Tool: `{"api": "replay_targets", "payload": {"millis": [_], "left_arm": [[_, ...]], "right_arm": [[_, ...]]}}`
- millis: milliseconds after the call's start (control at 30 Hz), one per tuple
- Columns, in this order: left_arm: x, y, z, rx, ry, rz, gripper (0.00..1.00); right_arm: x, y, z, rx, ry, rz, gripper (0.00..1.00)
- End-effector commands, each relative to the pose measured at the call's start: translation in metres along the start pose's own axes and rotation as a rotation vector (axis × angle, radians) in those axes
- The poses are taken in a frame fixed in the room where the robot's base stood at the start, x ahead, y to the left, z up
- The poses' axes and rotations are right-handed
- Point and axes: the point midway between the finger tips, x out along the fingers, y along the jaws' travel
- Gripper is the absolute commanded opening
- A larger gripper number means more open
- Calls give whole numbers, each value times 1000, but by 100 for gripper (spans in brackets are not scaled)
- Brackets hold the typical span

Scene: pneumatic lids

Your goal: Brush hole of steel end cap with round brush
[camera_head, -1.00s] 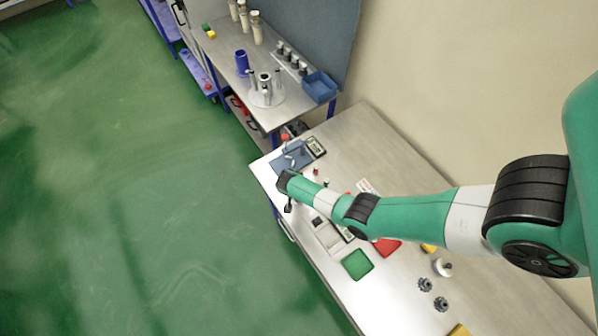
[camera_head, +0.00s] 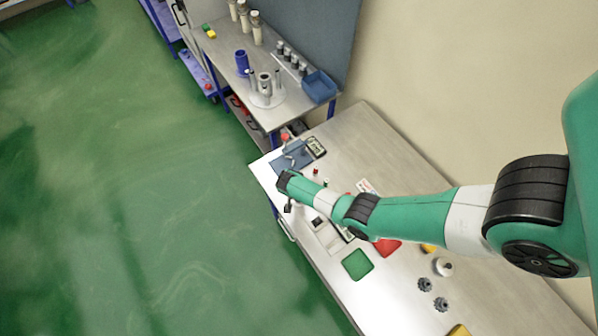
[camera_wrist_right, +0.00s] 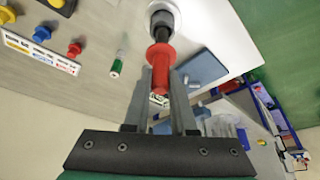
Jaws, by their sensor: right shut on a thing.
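My right gripper (camera_wrist_right: 160,115) is shut on a round brush with a red handle (camera_wrist_right: 160,70). The brush's dark front end (camera_wrist_right: 161,32) points away from the gripper and meets a round grey metal piece, seemingly the steel end cap (camera_wrist_right: 172,8), at the top edge of the right wrist view. How deep the brush sits in the hole cannot be told. In the head view my right gripper (camera_head: 288,207) is over the table's left edge, and the brush and cap are not clear there. My left gripper is not in view.
A green tray (camera_head: 357,264) and a red tray (camera_head: 387,248) lie on the metal table (camera_head: 385,305). Dark gears (camera_head: 425,285) stand farther right. A blue mat (camera_head: 290,158) lies near the far end. In the wrist view a green-and-white cylinder (camera_wrist_right: 116,66) stands left of the brush.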

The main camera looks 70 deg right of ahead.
Motion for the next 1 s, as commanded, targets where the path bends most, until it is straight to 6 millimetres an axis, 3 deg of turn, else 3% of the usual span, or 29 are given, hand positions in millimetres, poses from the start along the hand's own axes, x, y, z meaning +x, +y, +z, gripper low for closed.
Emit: {"api": "replay_targets", "payload": {"millis": [500, 1000], "left_arm": [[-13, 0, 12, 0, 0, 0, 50], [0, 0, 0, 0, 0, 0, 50]], "right_arm": [[20, 0, 8, -1, 0, 1, 0], [-7, 0, -3, 1, 0, -1, 0]]}}
